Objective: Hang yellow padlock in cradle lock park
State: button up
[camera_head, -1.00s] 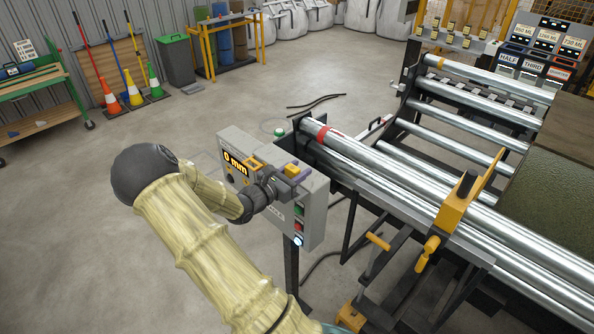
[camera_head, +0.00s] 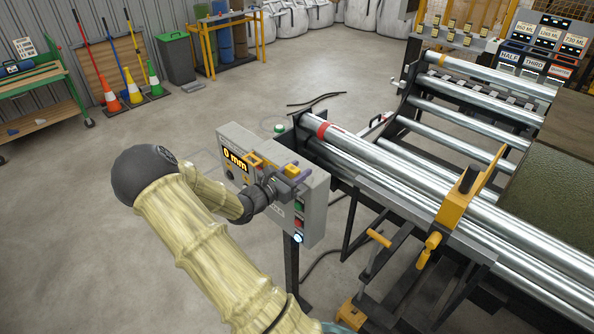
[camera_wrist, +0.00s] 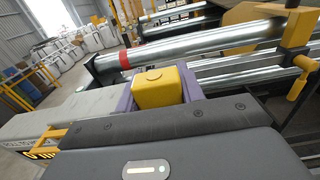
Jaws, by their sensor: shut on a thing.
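The yellow padlock (camera_wrist: 160,88) sits between the purple fingers of my gripper (camera_wrist: 162,92) in the wrist view, and the gripper is shut on it. In the head view my gripper (camera_head: 290,173) is at the upper part of the grey control box (camera_head: 318,210), with a little of the padlock (camera_head: 291,169) showing. A yellow bracket (camera_head: 257,161) is at the top of the box, left of the gripper. I cannot tell which part is the cradle lock park. The padlock's shackle is hidden.
The control box has a "0 mm" display (camera_head: 237,157) and coloured buttons. Right of it are long steel rollers (camera_head: 400,170), one with a red band, and a yellow-and-black lever bracket (camera_head: 460,197). The concrete floor at left is open.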

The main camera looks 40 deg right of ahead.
jog(key=shift+f+b, duration=1.05)
jog(key=shift+f, duration=0.5)
jog(key=o, duration=1.1)
jog(key=s+a+b, duration=0.1)
jog(key=a+b, duration=0.2)
jog(key=a, duration=1.4)
jog(key=shift+s+a+b, duration=0.15)
jog(key=shift+a+b, duration=0.05)
jog(key=shift+b, duration=0.2)
